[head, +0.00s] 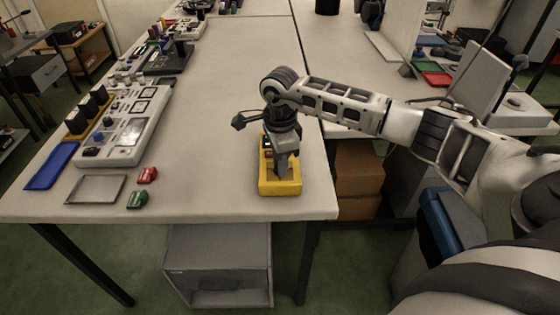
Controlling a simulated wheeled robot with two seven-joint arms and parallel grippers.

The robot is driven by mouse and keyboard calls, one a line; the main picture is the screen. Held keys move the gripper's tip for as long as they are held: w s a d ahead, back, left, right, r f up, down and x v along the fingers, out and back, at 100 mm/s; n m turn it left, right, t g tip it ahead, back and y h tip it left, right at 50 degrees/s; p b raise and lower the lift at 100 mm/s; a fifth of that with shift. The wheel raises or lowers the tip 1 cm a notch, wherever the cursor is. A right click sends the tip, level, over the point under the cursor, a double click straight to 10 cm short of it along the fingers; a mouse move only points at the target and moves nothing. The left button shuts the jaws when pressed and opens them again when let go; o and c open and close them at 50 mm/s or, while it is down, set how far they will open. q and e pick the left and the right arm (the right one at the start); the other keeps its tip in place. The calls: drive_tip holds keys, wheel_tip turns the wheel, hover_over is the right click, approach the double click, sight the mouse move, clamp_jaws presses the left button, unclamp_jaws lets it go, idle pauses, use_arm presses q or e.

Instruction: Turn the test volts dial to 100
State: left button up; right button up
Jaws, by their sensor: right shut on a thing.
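A yellow-cased instrument (268,188) sits near the front edge of the table. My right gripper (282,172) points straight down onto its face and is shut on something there. The spot fits the test volts dial, but the fingers hide the dial and its markings, so its setting cannot be read. My left gripper is not in view.
A grey panel with meters (130,130) stands on the left of the table. A blue tray (52,165), an empty grey tray (95,189), a red block (148,175) and a green block (137,200) lie near it. The table between these and the yellow instrument is clear.

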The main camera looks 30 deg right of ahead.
drive_tip(key=m, duration=0.3)
drive_tip(key=shift+m+b, duration=0.3)
drive_tip(key=shift+m, duration=0.1)
drive_tip(key=m, duration=0.3)
drive_tip(key=shift+m, duration=0.3)
drive_tip(key=m, duration=0.6)
drive_tip(key=shift+m, duration=0.3)
drive_tip(key=shift+r, duration=0.1)
drive_tip(key=o, duration=1)
wheel_tip(320, 180, up, 16)
drive_tip(key=b, duration=0.1)
drive_tip(key=shift+b, duration=0.3)
